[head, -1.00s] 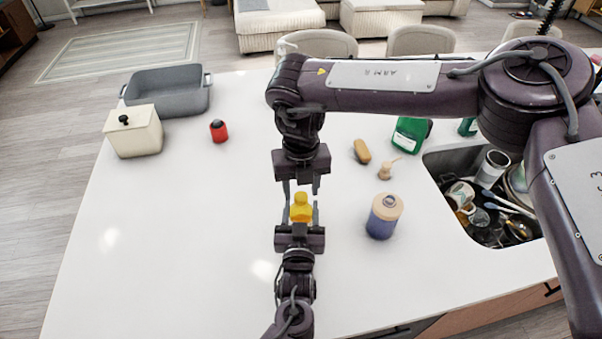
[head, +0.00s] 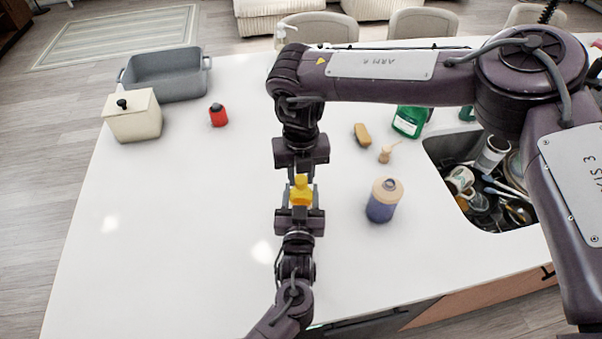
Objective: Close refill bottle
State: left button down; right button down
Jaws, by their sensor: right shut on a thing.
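A small yellow bottle (head: 301,198) with a narrower yellow top is between my two grippers in the middle of the head view. My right gripper (head: 301,181) comes from the far side and is shut on the bottle's yellow top. My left gripper (head: 301,205) comes from the near side, with its fingers on either side of the bottle's body. I cannot tell whether these fingers press on it. The grippers hide part of the bottle, and whether its top is a separate cap is too small to tell.
A blue bottle with a beige top (head: 383,200) stands to the right, near the sink (head: 490,225) full of dishes. A red container (head: 218,115), cream box (head: 133,120) and grey pan (head: 166,82) stand at the far left. The left counter (head: 170,230) is clear.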

jog(key=m, duration=0.3)
jog(key=shift+f+m, duration=0.1)
jog(key=shift+m, duration=0.3)
jog(key=m, duration=0.3)
jog(key=shift+m, duration=0.4)
jog(key=c, duration=1.1)
grip_release()
jog(key=shift+c, duration=0.2)
jog(key=shift+r, duration=2.35)
jog(key=shift+c, duration=0.3)
